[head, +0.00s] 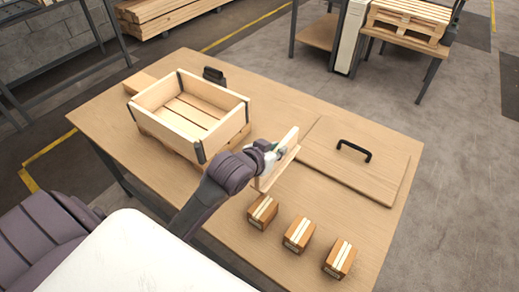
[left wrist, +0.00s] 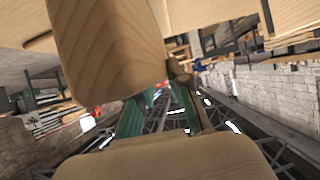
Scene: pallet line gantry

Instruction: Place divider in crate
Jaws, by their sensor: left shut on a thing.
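The crate (head: 160,125) is an open box of pale wood with dark corner posts, upright on the left part of the table, and its visible floor of slats is bare. My left gripper (head: 279,153) is shut on the divider (head: 265,183), a pale wooden board, to the right of the crate and apart from it. In the left wrist view the board (left wrist: 105,45) fills much of the upper left, close to the fingers. The gripper hides part of the board in the head view. My right gripper is not in view.
A wooden lid (head: 335,175) with a black handle (head: 354,150) lies on the right of the table (head: 375,225). Three small banded boxes (head: 298,234) stand along the front. A wooden block (head: 139,83) and a dark object (head: 213,75) sit behind the crate.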

